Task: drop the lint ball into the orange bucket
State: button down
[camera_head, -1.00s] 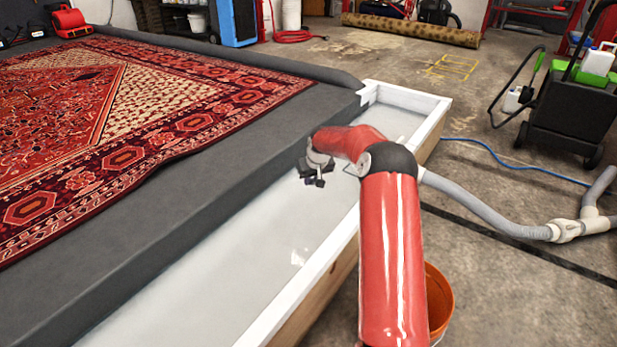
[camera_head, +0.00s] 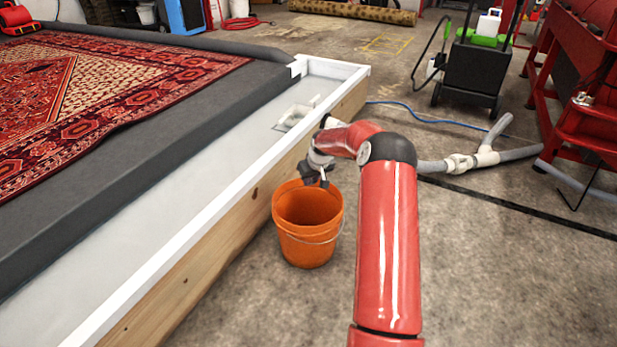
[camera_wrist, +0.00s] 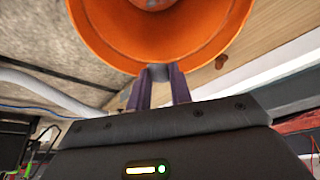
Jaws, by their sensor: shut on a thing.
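The orange bucket (camera_head: 308,250) stands upright on the concrete floor beside the wooden side of the wash pit. My gripper (camera_head: 320,181) is over the far part of its rim in the head view. In the wrist view the bucket (camera_wrist: 100,48) opens wide just past my fingertips (camera_wrist: 159,82). A small grey lump, the lint ball (camera_wrist: 160,72), sits between the two fingers, which are shut on it. In the head view the lint ball is too small to tell from the dark fingers.
The white-rimmed trough (camera_head: 190,235) with its wooden wall runs along the bucket's left. A patterned red rug (camera_head: 120,90) lies on the dark platform. A grey pipe (camera_head: 455,163) lies on the floor behind my arm. Open floor (camera_head: 480,270) is at the right.

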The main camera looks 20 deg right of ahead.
jog(key=shift+s+d+f, duration=0.15)
jog(key=shift+s+f, duration=0.1)
jog(key=shift+s, duration=0.25)
notch_tip(320, 180, down, 6)
jog(key=b, duration=0.3)
jog(key=shift+w+r, duration=0.1)
jog(key=shift+r, duration=0.05)
jog(key=c, duration=1.2)
grip_release()
jog(key=shift+r, duration=0.1)
jog(key=v, duration=0.7)
jog(key=shift+r+p, duration=0.3)
jog(key=shift+p, duration=0.1)
